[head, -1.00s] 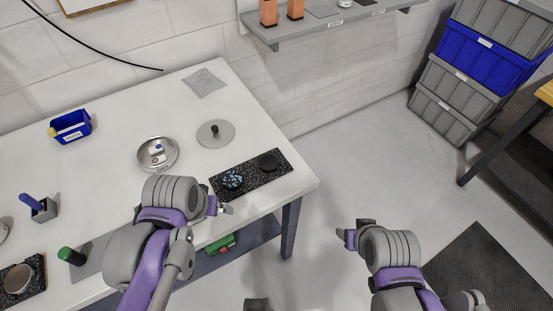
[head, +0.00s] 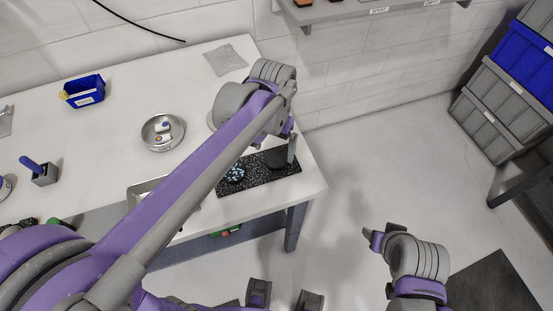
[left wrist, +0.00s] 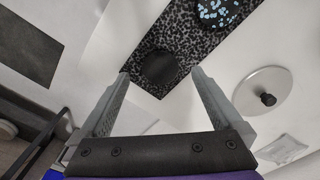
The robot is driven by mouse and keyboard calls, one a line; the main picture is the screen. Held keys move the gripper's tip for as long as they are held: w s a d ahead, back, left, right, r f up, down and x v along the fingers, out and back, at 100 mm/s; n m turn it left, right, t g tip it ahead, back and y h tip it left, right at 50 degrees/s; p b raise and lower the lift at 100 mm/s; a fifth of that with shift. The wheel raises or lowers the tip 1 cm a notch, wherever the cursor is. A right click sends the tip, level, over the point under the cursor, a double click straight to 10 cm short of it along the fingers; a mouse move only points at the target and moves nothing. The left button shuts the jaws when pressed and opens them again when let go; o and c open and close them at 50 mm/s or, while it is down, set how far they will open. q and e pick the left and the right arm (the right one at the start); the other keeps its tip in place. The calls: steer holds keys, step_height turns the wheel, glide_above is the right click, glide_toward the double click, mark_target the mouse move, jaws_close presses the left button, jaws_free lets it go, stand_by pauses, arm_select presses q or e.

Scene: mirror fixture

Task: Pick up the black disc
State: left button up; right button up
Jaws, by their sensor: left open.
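The black disc (left wrist: 160,67) lies on a black speckled mat (left wrist: 190,30) near the table's corner. In the left wrist view it sits between and beyond the open fingers of my left gripper (left wrist: 158,85), which hold nothing. In the head view the left gripper (head: 291,142) is over the right end of the mat, and the disc (head: 277,158) shows partly behind its finger. A blue-speckled disc (head: 235,173) lies on the left part of the mat. My right gripper (head: 381,236) hangs over the floor, away from the table; its jaw opening is unclear.
A metal bowl (head: 162,132), a blue bin (head: 83,91) and a holder with a blue handle (head: 41,172) stand on the white table. A grey round lid with a black knob (left wrist: 262,92) is beside the mat. A wall shelf (head: 350,14) is behind; stacked crates (head: 505,95) stand right.

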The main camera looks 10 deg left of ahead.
mark_target(276, 159)
arm_select(q)
steer(key=f, duration=0.2)
steer(key=w+f, duration=0.1)
steer(key=f, duration=0.2)
steer(key=shift+d+f, duration=0.1)
steer(key=c, duration=1.4)
